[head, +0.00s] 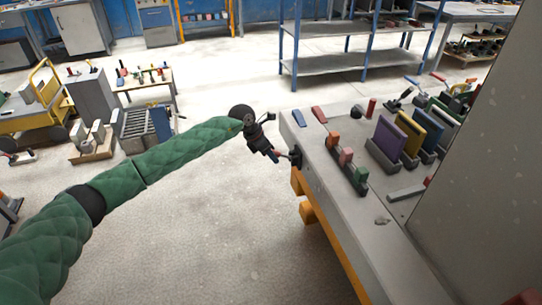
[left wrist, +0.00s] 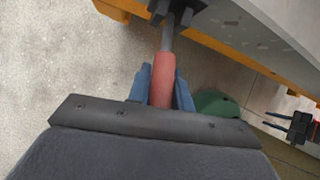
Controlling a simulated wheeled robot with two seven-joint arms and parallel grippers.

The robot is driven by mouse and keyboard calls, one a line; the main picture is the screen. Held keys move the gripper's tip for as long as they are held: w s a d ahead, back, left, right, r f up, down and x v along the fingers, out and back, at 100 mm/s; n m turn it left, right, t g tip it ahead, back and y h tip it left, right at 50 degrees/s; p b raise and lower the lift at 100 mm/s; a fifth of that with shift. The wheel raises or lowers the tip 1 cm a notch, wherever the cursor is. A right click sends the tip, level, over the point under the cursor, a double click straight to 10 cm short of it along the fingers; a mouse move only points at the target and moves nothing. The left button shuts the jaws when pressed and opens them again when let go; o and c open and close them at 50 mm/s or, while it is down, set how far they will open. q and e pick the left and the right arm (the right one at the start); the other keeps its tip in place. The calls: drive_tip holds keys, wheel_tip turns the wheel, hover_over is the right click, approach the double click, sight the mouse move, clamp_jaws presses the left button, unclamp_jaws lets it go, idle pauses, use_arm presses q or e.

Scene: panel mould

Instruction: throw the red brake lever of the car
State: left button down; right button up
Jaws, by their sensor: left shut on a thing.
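The red brake lever (left wrist: 162,80) has a red grip on a grey shaft, which runs into a black bracket (left wrist: 178,12) on the side of the car (head: 345,215).
The car's top carries coloured blocks (head: 346,158) and upright panels (head: 386,138). A grey panel (head: 480,180) rises at the right. Open floor (head: 215,220) lies left of the car. A blue-posted shelf (head: 340,62) stands behind; a table (head: 143,80) and cabinets stand farther left.

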use_arm(q)
drive_tip(key=shift+r, duration=0.15)
drive_tip(key=c, duration=1.3)
unclamp_jaws()
drive_tip(key=shift+d, duration=0.1)
drive_tip(key=shift+o, duration=0.2)
drive_tip(key=b+v, duration=0.1)
drive_tip(key=v, duration=0.5)
drive_tip(key=shift+a+r+b, duration=0.25)
drive_tip(key=shift+r+b, duration=0.05)
drive_tip(key=shift+b, duration=0.1)
drive_tip(key=shift+a+r, duration=0.2)
drive_tip(key=shift+r, duration=0.25)
use_arm(e)
drive_tip(key=a+f, duration=0.1)
drive_tip(key=w+a+f, duration=0.1)
drive_tip(key=shift+a+f+t+y, duration=0.3)
drive_tip(key=shift+a+f+y, duration=0.05)
drive_tip(key=shift+y, duration=0.05)
